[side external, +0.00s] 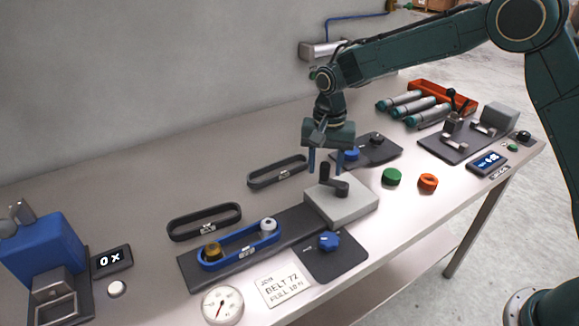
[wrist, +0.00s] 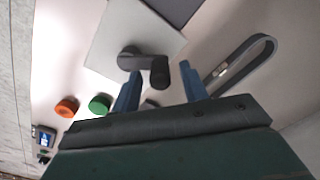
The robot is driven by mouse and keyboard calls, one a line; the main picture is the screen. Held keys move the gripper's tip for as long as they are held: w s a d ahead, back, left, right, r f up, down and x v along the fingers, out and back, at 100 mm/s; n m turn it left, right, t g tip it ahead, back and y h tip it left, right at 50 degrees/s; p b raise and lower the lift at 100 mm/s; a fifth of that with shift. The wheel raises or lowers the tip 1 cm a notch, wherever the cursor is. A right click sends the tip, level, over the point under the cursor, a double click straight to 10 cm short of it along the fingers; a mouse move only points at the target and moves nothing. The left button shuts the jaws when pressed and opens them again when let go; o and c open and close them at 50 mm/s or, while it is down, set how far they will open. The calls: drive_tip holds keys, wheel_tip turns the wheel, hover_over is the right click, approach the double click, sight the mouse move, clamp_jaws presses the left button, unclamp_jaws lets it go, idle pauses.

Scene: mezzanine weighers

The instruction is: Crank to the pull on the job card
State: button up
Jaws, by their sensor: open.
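A dark crank (side external: 331,182) stands on a light grey block (side external: 347,208) at the end of a dark rail. In the wrist view the crank (wrist: 143,62) lies between and beyond my fingertips. My gripper (side external: 325,165) is open just above and behind the crank, with its blue fingers (wrist: 163,85) apart; I cannot tell whether they touch it. A blue belt (side external: 240,245) loops around a brass pulley (side external: 212,251) and a pale pulley (side external: 268,226) on the rail. A round dial gauge (side external: 222,305) sits nearby.
A blue knob (side external: 329,241) stands on a dark plate in front of the block. Dark belts (side external: 204,221) lie behind the rail. Green (side external: 391,177) and orange (side external: 428,183) round pieces lie to the right. A blue machine (side external: 45,255) and a display (side external: 111,261) stand left.

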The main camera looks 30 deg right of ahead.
wheel_tip(320, 180, up, 13)
drive_tip(key=shift+r, duration=0.2)
idle(0.4)
drive_tip(key=shift+r, duration=0.1)
drive_tip(key=s+d+r+n+t, duration=0.15)
drive_tip(key=s+d+r, duration=0.25)
drive_tip(key=s, duration=0.4)
drive_tip(key=s+d+r+n+t, duration=0.1)
drive_tip(key=s+d+r+n, duration=0.2)
drive_tip(key=s, duration=0.5)
drive_tip(key=s+d+f+n+t, duration=0.1)
drive_tip(key=s, duration=0.7)
drive_tip(key=s+d+f+n+t, duration=0.2)
drive_tip(key=s, duration=0.7)
drive_tip(key=shift+d+f, duration=0.25)
drive_tip(key=shift+d, duration=0.05)
